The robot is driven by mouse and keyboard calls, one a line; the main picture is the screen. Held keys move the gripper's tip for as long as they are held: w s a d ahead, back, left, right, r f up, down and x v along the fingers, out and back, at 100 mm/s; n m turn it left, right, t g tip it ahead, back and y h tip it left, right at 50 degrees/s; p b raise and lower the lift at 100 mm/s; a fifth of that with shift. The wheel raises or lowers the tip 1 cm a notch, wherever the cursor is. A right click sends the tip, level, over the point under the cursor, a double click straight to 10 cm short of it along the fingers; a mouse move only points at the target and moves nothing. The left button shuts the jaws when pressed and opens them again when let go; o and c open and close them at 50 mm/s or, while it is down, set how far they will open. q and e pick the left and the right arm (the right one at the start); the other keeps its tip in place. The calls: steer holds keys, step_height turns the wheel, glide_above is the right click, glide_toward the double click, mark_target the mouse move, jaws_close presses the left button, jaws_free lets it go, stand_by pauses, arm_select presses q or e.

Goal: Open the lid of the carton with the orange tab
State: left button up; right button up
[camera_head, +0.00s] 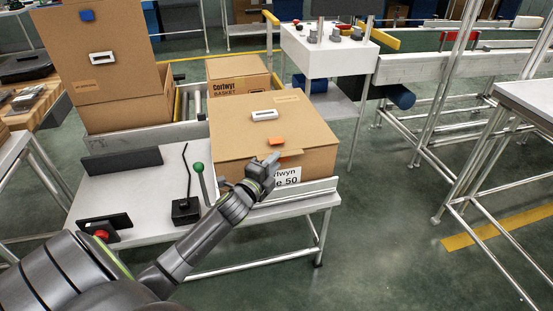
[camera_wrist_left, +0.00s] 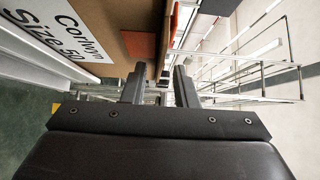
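The carton with the orange tab (camera_head: 235,147) stands on the conveyor line, its lid (camera_head: 245,120) lying down over the top. The orange tab (camera_head: 276,141) sits at the lid's front edge, above a white printed label (camera_head: 287,180). In the left wrist view the tab (camera_wrist_left: 174,22) shows at the top, beyond the fingers, and the label (camera_wrist_left: 60,30) is at upper left. My left gripper (camera_head: 268,167) is at the carton's front face, just below the tab. Its fingers (camera_wrist_left: 160,82) are apart with nothing between them. My right gripper is out of view.
An open carton with a blue tab (camera_head: 100,80) stands at left, its lid raised. Another carton (camera_head: 238,75) is behind.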

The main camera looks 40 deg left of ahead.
arm_select(q)
steer(key=shift+w+a, duration=0.1)
steer(key=shift+w, duration=0.9)
jaws_close()
stand_by(0.8)
